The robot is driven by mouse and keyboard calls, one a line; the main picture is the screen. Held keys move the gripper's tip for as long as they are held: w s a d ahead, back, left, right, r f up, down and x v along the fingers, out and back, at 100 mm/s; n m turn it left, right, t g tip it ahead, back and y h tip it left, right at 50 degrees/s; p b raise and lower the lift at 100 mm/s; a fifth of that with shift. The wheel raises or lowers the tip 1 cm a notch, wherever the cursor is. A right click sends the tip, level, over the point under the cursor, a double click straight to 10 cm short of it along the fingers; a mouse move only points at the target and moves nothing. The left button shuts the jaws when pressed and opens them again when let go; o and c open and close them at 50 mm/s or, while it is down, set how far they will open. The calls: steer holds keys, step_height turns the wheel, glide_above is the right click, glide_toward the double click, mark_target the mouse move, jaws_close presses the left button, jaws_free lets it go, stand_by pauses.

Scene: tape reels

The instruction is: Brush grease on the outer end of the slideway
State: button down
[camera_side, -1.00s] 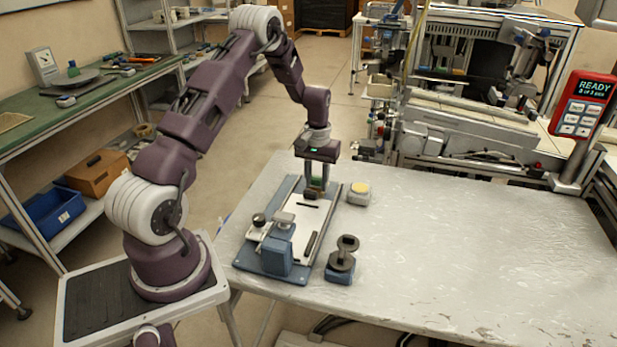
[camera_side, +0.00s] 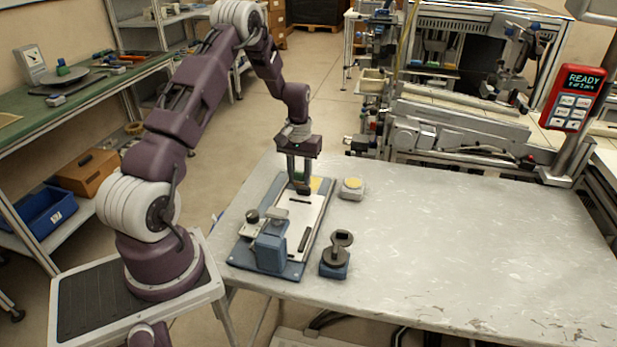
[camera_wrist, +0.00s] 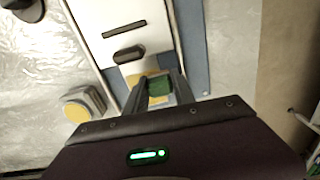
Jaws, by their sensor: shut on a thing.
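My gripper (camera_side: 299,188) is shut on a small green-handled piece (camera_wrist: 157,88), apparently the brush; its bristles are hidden. It is low over the far, outer end of the slideway (camera_side: 307,204), a pale strip on a blue base plate (camera_wrist: 191,53). A yellow patch (camera_side: 315,184) shows on that end, right beside the fingers; it also shows in the wrist view (camera_wrist: 134,79). I cannot tell whether the brush touches the surface. A dark oblong piece (camera_wrist: 128,54) lies on the strip near the fingers. A pale pot with a yellow top (camera_side: 352,188) stands right of the plate.
A blue clamp block (camera_side: 271,247) and dark knob (camera_side: 252,216) stand at the plate's near end. A dark reel on a blue stand (camera_side: 337,254) is right of the plate. The table (camera_side: 470,240) is clear farther right. A red display (camera_side: 574,98) reads READY.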

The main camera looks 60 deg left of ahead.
steer(key=shift+s+a, duration=0.3)
steer(key=shift+s, duration=0.05)
steer(key=shift+w+r, duration=0.1)
steer(key=shift+r, duration=4)
